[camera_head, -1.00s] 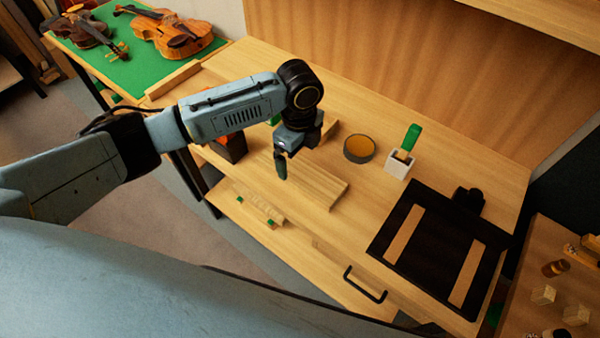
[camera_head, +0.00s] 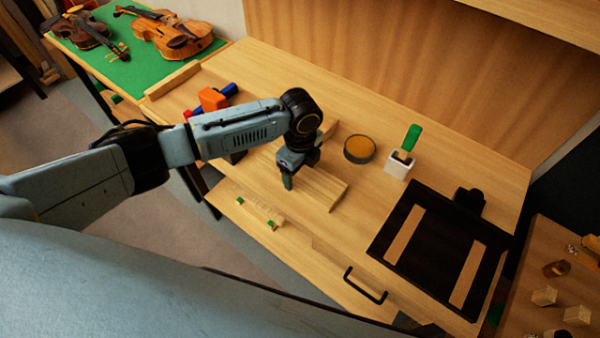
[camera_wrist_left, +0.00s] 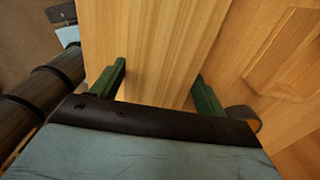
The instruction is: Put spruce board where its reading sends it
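A pale wooden board (camera_head: 325,190), which looks like the spruce board, lies on the bench beneath and to the right of my left gripper (camera_head: 287,183). I cannot tell whether it is one piece or several side by side. My left gripper points down at the board's left part. In the left wrist view its two green fingers (camera_wrist_left: 160,82) stand apart over pale wood (camera_wrist_left: 155,40), with the left finger overlapping the wood and the right near its edge. I cannot see a grip. A black panel (camera_head: 435,237) with two wooden strips lies at right. No reading is legible. My right gripper is out of view.
A round amber-topped tin (camera_head: 359,149) and a white holder (camera_head: 399,166) with a green-handled tool stand behind the board. An orange block (camera_head: 212,99) is at left. Violins lie on a green mat (camera_head: 105,62). A side table (camera_head: 560,275) with small blocks stands at right.

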